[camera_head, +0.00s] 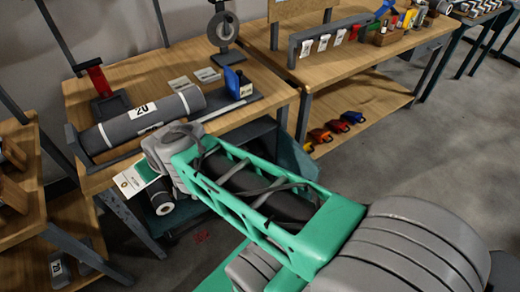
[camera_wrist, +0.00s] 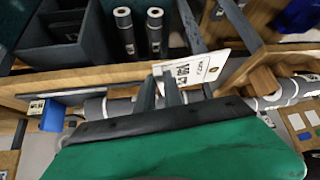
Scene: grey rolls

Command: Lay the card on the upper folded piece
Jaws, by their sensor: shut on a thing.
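My gripper (camera_wrist: 172,88) is shut on a white card (camera_wrist: 195,71) with printed marks and a small dark-and-yellow emblem. The card also shows in the head view (camera_head: 136,180), tilted at the end of my arm, in the air off the front edge of the workbench (camera_head: 250,88). Its gripped edge is hidden by the fingers in the wrist view. I cannot pick out a folded piece, upper or lower, with certainty in either view.
A large grey roll (camera_head: 142,120) labelled 20 lies on the bench. A tape stand (camera_head: 222,32), a blue block (camera_head: 233,82) and two small cards (camera_head: 194,79) are behind it. A wooden shelf (camera_head: 40,228) stands at left. Rolls (camera_wrist: 139,32) stand in a dark bin. Floor at right is clear.

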